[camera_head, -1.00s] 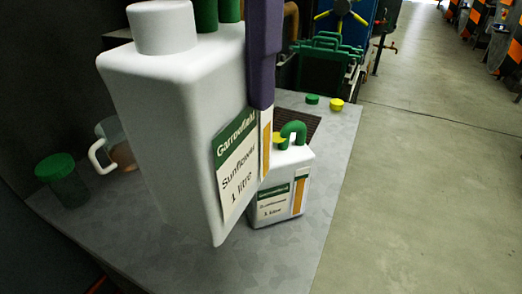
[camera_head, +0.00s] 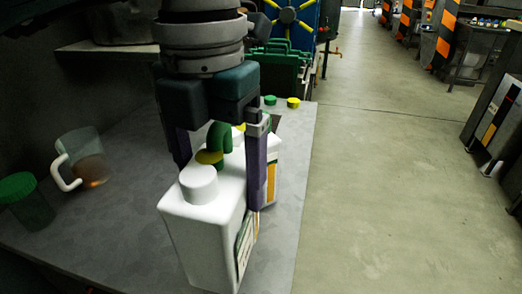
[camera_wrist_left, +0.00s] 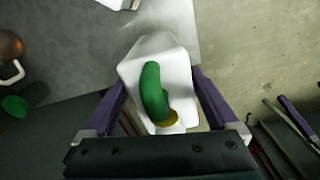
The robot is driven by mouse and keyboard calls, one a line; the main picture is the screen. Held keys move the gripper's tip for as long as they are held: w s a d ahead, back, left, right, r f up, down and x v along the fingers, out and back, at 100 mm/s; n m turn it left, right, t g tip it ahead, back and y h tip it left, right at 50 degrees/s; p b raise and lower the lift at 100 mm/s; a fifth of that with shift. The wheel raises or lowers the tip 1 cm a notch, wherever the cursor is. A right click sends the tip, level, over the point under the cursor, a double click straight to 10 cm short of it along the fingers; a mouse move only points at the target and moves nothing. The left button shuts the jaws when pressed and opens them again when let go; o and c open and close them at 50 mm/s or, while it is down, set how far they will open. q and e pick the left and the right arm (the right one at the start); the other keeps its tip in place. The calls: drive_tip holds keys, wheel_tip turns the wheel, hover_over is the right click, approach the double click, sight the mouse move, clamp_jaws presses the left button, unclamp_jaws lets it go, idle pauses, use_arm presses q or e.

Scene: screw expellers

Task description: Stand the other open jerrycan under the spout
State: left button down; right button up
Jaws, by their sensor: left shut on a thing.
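My left gripper (camera_head: 219,165) comes down from the top and is shut on the nearer white jerrycan (camera_head: 200,235). Its purple fingers sit on either side of the can near the top. This can has a white neck, a yellow disc and a green handle (camera_head: 222,140). It is upright, and I cannot tell whether its base touches the table. It also fills the middle of the left wrist view (camera_wrist_left: 155,50). The other white jerrycan (camera_head: 271,183) stands behind it, partly hidden by the can and a finger. I see no spout clearly. My right gripper is not in view.
A grey table (camera_head: 110,225) carries a clear mug (camera_head: 82,158) and a green-lidded jar (camera_head: 26,203) at left. A green cap (camera_head: 270,100) and a yellow cap (camera_head: 293,103) lie near its back edge. Green machinery (camera_head: 275,70) stands behind.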

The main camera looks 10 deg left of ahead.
sight(213, 128)
use_arm(q)
drive_tip(key=shift+f+b, duration=0.4)
drive_tip(key=shift+f, duration=2.6)
drive_tip(key=shift+f, duration=0.2)
unclamp_jaws()
drive_tip(key=shift+r, duration=0.55)
wheel_tip(213, 128, up, 11)
drive_tip(key=shift+r+p, duration=0.2)
drive_tip(key=shift+p, duration=0.55)
